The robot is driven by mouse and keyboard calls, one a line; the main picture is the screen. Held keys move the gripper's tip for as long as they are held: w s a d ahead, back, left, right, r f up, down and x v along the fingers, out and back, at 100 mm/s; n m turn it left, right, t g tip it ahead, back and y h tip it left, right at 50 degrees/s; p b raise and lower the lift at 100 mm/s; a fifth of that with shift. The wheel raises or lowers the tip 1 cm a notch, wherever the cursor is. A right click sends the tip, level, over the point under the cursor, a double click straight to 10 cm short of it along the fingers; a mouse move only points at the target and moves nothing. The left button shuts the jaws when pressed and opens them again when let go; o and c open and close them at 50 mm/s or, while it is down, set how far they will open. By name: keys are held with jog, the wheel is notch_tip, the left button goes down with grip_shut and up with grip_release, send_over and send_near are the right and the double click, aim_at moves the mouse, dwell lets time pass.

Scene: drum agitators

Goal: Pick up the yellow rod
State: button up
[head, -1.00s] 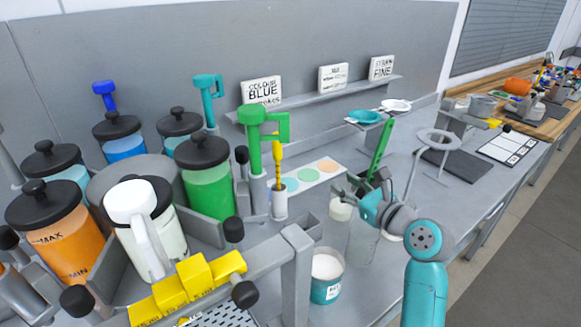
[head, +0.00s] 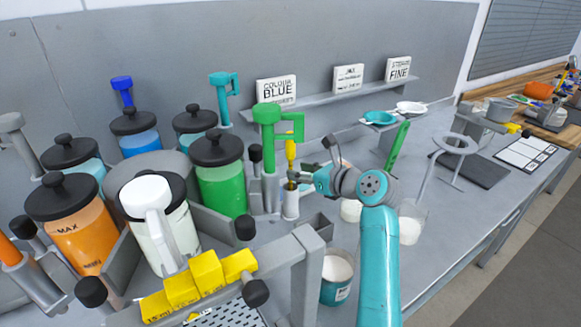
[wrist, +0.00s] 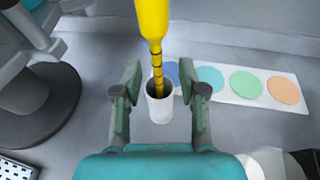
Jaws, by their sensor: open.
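The yellow rod (wrist: 153,25) stands upright in a small white cup (wrist: 160,107), with a thick handle above and a thin dark-banded shaft below. In the head view the rod (head: 290,147) shows just right of the green post, above its cup (head: 291,204). My gripper (wrist: 160,90) is open, with one finger on each side of the rod's lower shaft and the cup's mouth in the wrist view. The fingers look apart from the rod. In the head view my gripper (head: 297,180) is at the rod, partly hiding its lower part.
A green dispenser post (head: 268,150) stands close left of the rod. A card with coloured dots (wrist: 245,85) lies behind the cup. Lidded jars, including a green one (head: 221,180), crowd the left. A white-filled beaker (head: 336,275) stands in front of my arm.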

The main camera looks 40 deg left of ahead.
aim_at(290, 168)
jog(key=shift+x, duration=1.95)
jog(key=shift+s, duration=0.15)
grip_shut()
jog(key=shift+r, duration=0.15)
